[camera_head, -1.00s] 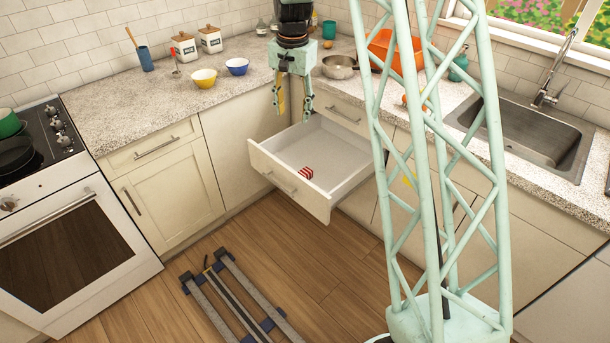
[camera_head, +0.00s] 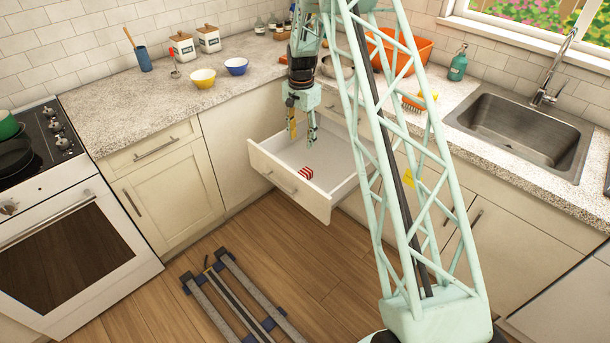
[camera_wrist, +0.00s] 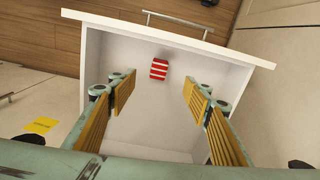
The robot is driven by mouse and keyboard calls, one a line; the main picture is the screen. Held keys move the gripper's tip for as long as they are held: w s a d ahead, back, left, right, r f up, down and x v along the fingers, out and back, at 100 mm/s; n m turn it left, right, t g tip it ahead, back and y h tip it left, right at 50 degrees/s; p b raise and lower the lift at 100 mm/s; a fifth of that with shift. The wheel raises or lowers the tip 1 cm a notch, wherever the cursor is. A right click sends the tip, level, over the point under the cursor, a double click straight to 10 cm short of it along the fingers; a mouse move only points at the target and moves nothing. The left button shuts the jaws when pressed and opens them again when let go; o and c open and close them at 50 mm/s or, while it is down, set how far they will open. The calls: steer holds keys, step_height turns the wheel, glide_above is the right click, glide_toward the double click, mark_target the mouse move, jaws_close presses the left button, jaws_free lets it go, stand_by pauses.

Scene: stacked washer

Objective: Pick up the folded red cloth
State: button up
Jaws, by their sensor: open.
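The folded red cloth (camera_head: 306,173), red with white stripes, lies on the floor of the open white drawer (camera_head: 325,206), towards its front panel. In the wrist view the cloth (camera_wrist: 159,69) shows past my fingertips, between the two fingers but farther off, close to the drawer front (camera_wrist: 200,46). My gripper (camera_head: 301,137) points down over the back part of the drawer. Its yellow-padded fingers are spread apart with nothing between them, and it also shows in the wrist view (camera_wrist: 157,88). The cloth is fully visible and apart from the gripper.
The drawer's side walls and front panel rise around the cloth. The counter above holds a yellow bowl (camera_head: 203,78), a blue bowl (camera_head: 236,66) and an orange bin (camera_head: 412,50). A sink (camera_head: 520,130) is at the right. The rest of the drawer floor looks empty.

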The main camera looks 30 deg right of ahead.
steer(key=m, duration=0.1)
glide_above(305, 171)
step_height(305, 171, down, 8)
steer(key=shift+s, duration=0.15)
steer(key=shift+f+b, duration=0.45)
steer(key=shift+f, duration=3.75)
steer(key=shift+f, duration=0.15)
steer(key=shift+f+b, duration=0.6)
steer(key=shift+f, duration=1.85)
steer(key=c, duration=0.9)
